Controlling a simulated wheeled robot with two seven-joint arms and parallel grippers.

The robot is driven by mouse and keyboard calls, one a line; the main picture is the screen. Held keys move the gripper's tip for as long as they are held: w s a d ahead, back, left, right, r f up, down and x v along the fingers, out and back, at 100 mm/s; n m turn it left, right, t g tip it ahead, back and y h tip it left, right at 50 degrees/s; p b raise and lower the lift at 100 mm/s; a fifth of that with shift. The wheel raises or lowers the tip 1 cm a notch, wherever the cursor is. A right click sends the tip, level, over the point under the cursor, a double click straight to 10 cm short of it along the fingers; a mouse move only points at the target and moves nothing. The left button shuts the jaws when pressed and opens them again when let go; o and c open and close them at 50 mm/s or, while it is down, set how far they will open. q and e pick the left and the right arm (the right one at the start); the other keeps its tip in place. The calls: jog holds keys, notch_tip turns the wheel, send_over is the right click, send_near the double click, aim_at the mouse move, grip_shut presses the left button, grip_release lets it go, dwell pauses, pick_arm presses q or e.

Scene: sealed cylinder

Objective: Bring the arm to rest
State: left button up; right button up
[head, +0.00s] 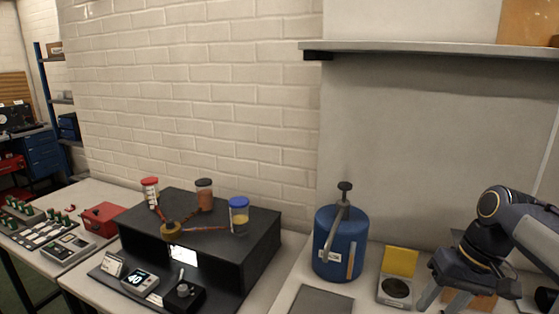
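My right arm comes in from the right edge, and its gripper (444,299) points down at the lower right. Its two grey fingers stand apart with nothing seen between them, and the fingertips are near or beyond the bottom edge. The gripper is to the right of a small scale-like box with a dark round plate (396,289) and a raised yellow lid (400,261). A blue cylinder (341,243) with a dark knob on top (345,186) stands upright further left, apart from the gripper. My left gripper is not in view.
A dark flat plate (322,301) lies before the cylinder. An orange-brown piece (484,302) lies behind the gripper. A shelf (430,48) juts out above.

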jog(key=s+a+f+t, duration=0.2)
jog(key=s+a+f, duration=0.2)
jog(key=s, duration=0.4)
jog(key=s+a+f+t, duration=0.3)
jog(key=s+a+f, duration=0.1)
jog(key=s, duration=0.5)
jog(key=shift+s+a+f+m, duration=0.25)
jog(key=shift+s+a+m, duration=0.05)
jog(key=shift+a, duration=0.2)
